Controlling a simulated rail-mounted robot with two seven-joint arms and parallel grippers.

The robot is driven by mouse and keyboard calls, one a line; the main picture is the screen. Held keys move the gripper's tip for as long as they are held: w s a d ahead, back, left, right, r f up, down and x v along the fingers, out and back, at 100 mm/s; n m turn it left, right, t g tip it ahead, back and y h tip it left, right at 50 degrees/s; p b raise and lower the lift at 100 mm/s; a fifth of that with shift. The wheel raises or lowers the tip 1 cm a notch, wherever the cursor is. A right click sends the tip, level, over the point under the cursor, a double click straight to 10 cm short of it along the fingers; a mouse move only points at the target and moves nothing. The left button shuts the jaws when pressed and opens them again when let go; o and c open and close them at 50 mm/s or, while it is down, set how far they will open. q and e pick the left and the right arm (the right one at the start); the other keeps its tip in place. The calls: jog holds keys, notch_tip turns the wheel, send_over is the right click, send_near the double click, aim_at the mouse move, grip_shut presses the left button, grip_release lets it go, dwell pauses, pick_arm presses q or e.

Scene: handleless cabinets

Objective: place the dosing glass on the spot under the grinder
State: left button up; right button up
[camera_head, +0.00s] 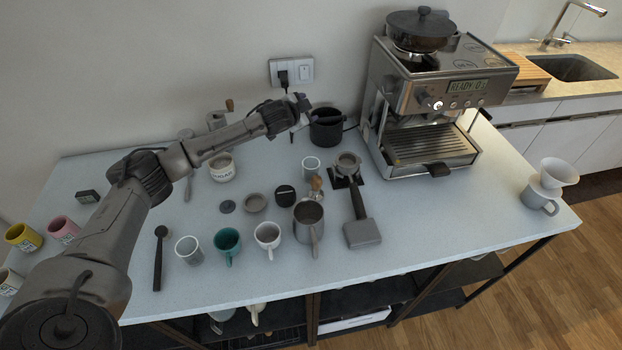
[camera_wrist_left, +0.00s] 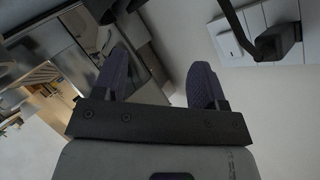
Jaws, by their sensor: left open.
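My left gripper (camera_head: 299,106) is raised near the wall, in front of the socket plate and above the back of the table. In the left wrist view its two fingers (camera_wrist_left: 155,86) are apart with nothing between them. A small pale glass or cup (camera_head: 311,165), perhaps the dosing glass, stands upright on the table, below and apart from the gripper. A device with a wooden knob (camera_head: 229,104), perhaps the grinder, is behind my left arm. The arm hides most of it, and the spot under it cannot be made out. My right gripper is not in view.
The espresso machine (camera_head: 432,95) stands at the back right, with a black knock bin (camera_head: 326,130) left of it. A portafilter (camera_head: 361,215), a metal pitcher (camera_head: 308,219), and several cups crowd the middle. The table's front right (camera_head: 450,220) is clear. A wall socket (camera_head: 297,71) has a plug in it.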

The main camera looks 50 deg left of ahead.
pick_arm(q)
jog(key=a+m+t+h+b, duration=0.25)
jog(key=m+t+h, duration=0.2)
jog(key=m, duration=0.85)
jog(key=m+g+h+b, duration=0.6)
jog(key=m+g+h, duration=0.4)
jog(key=m, duration=1.8)
send_near(311, 171)
jog(key=shift+t+h, duration=0.35)
jog(key=shift+t, duration=0.3)
jog(key=a, duration=0.1)
jog(key=a+f, duration=0.1)
jog(key=a, duration=0.1)
jog(key=a+f, duration=0.1)
jog(key=shift+s+a, duration=0.25)
jog(key=shift+a, duration=0.05)
jog(key=shift+d+f, duration=0.2)
jog(key=shift+d, duration=0.05)
jog(key=x, duration=0.7)
jog(key=shift+w+d+f, duration=0.15)
jog(key=shift+d+f, duration=0.05)
jog(key=shift+d, duration=0.05)
jog(key=shift+x, duration=2.65)
jog(key=shift+f, duration=0.1)
jog(key=c, duration=0.8)
